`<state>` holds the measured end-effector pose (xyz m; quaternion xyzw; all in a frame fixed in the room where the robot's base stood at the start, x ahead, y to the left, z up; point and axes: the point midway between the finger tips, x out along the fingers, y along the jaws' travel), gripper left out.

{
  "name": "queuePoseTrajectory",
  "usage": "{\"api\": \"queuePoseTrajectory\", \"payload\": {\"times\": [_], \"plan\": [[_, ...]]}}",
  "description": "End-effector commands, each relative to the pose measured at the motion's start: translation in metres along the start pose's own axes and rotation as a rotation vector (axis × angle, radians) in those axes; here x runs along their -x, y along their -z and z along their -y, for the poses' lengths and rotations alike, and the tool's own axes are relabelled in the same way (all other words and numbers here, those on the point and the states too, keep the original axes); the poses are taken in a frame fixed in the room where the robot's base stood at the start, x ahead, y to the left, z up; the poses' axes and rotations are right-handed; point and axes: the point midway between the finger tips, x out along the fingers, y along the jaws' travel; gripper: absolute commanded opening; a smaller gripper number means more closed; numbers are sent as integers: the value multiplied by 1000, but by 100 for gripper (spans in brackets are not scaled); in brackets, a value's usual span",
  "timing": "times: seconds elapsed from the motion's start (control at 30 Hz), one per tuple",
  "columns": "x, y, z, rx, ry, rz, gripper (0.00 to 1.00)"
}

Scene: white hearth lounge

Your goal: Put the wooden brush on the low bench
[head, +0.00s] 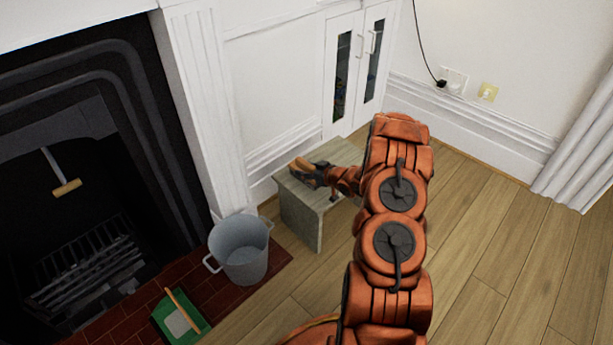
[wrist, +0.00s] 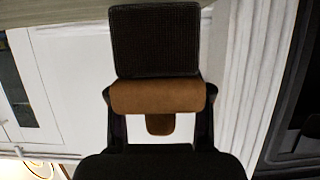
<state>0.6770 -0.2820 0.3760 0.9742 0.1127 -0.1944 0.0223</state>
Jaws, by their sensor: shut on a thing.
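The wooden brush (wrist: 157,96) has a brown wooden body and a block of dark bristles. In the wrist view it sits across between the two fingers of my gripper (wrist: 157,112), which is shut on it. In the head view my gripper (head: 316,176) and the brush (head: 301,164) appear over the top of the low bench (head: 308,205), a small grey-wood bench by the white wall. I cannot tell whether the brush touches the bench top. My arm hides the bench's right side.
A grey metal bucket (head: 240,255) stands left of the bench. A green dustpan (head: 163,322) lies on the red brick hearth (head: 215,300). The fireplace is at left, and a white cabinet (head: 352,65) is behind the bench. Wooden floor at right (head: 500,270) is clear.

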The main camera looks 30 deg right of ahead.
Motion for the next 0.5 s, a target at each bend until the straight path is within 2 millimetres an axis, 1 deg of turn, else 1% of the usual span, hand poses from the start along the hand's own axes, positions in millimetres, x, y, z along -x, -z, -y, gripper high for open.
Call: {"api": "queuePoseTrajectory", "payload": {"times": [0.03,0.13,0.5], "plan": [[-4,-10,0,-1,0,0,7],[-8,-19,0,-2,1,0,7],[-8,-20,0,-1,0,0,7]]}}
